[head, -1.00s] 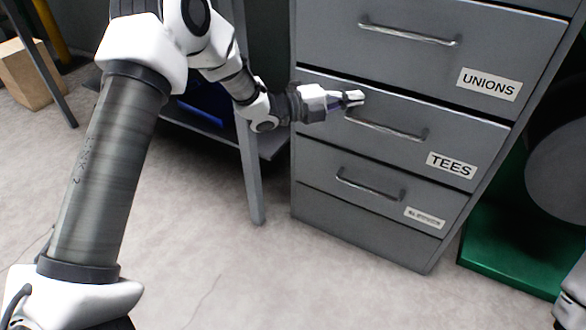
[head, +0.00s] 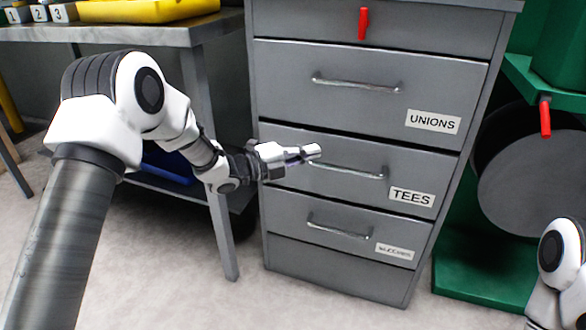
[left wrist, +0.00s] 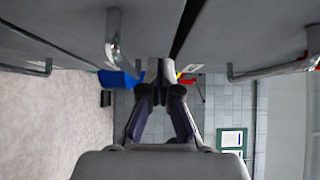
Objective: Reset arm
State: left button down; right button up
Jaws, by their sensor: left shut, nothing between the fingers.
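My left gripper (head: 312,152) is shut and empty, in front of the grey drawer cabinet (head: 335,273). It shows at the left end of the handle of the drawer labelled TEES (head: 375,178); I cannot tell whether it touches. In the left wrist view the closed fingers (left wrist: 165,72) point along the cabinet front, with metal handles to either side. Part of my right arm shows at the lower right of the head view, but its gripper is out of frame.
The UNIONS drawer (head: 350,99) is above, and a lower drawer (head: 310,212) is below. A workbench (head: 130,34) with a yellow tray (head: 150,10) stands left. A green frame (head: 470,270) with a grey round drum (head: 535,185) stands right. Grey floor in front is clear.

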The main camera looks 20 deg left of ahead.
pick_arm(q)
jog(key=p+v, duration=0.4)
jog(key=v, duration=0.6)
jog(key=s+d+f+n+g+y, duration=0.2)
jog(key=s+d+f+n, duration=0.15)
jog(key=s+f, duration=0.45)
jog(key=s+d+f+n+g+y, duration=0.2)
jog(key=s+f+n, duration=0.2)
jog(key=f, duration=0.7)
jog(key=s+d+f+n+g+y, duration=0.25)
jog(key=s+f, duration=0.35)
jog(key=f, duration=0.4)
jog(key=s+a+f+n+g+y, duration=0.3)
jog(key=s+a+n, duration=0.1)
jog(key=s+n, duration=0.55)
jog(key=s+a+f+n+g+y, duration=0.2)
jog(key=s+a+n+g+y, duration=0.15)
jog(key=s+n, duration=0.55)
notch_tip(320, 180, up, 37)
jog(key=p, duration=3.6)
jog(key=shift+s+a+f+t, duration=0.2)
jog(key=shift+s+a+t, duration=0.15)
jog(key=shift+a+t, duration=0.1)
